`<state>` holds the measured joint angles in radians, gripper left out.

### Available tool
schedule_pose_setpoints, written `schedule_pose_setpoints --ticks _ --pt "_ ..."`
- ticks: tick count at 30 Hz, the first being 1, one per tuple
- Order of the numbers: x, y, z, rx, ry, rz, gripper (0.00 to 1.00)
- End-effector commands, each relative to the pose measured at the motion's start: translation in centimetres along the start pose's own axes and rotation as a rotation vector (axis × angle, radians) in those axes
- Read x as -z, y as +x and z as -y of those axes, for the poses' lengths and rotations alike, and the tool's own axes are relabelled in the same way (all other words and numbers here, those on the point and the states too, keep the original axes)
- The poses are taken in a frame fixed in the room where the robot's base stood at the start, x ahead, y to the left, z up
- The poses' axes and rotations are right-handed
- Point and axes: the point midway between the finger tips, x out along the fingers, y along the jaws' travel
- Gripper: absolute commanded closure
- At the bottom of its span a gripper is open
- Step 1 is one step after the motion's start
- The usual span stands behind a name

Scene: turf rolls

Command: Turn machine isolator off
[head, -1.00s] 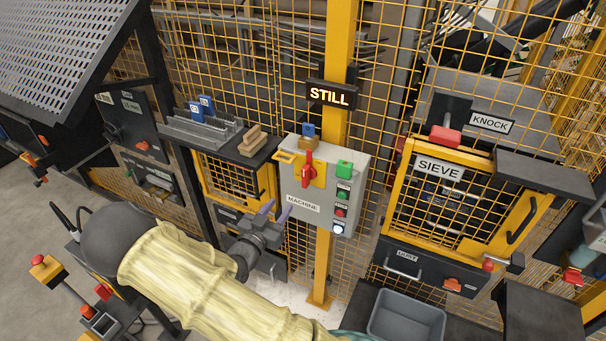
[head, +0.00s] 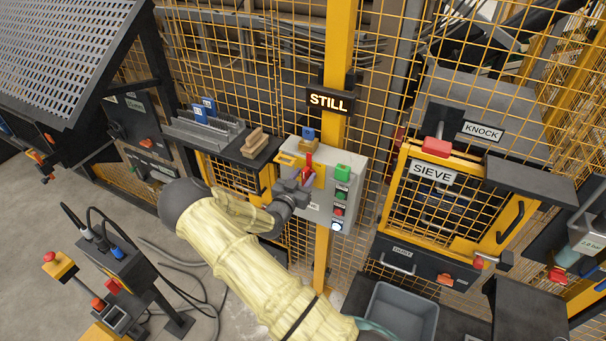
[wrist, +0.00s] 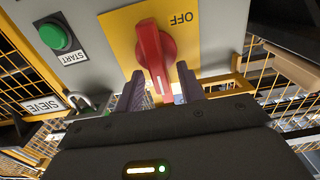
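The machine isolator is a red rotary handle (wrist: 155,55) on a yellow plate (wrist: 128,22), on the front of the grey machine box (head: 349,184). In the wrist view an OFF label stands on the plate beside the handle, upside down in the picture. My gripper (wrist: 162,92) is open, its two purple-grey fingers on either side of the handle's lower end. I cannot tell whether either finger touches it. In the head view my gripper (head: 300,182) covers part of the handle (head: 308,160) and of the box's label.
A green START button (wrist: 53,36) sits beside the plate. Red and white buttons lie lower on the box. A lit STILL sign (head: 328,100) hangs above. Yellow mesh fencing and the SIEVE door (head: 432,173) stand to the right.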

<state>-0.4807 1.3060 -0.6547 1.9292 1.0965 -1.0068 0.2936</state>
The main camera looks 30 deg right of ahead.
Motion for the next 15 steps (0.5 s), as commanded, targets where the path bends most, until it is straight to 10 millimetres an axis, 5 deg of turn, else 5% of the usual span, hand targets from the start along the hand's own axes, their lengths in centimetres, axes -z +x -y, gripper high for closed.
schedule_pose_setpoints --ticks 7,13,15 --pt "-0.07 0.03 0.07 0.001 0.000 0.000 0.62" --pt "-0.06 0.01 0.07 0.001 0.000 0.000 0.99" --pt "-0.05 0.00 0.06 0.001 0.000 0.000 1.00"
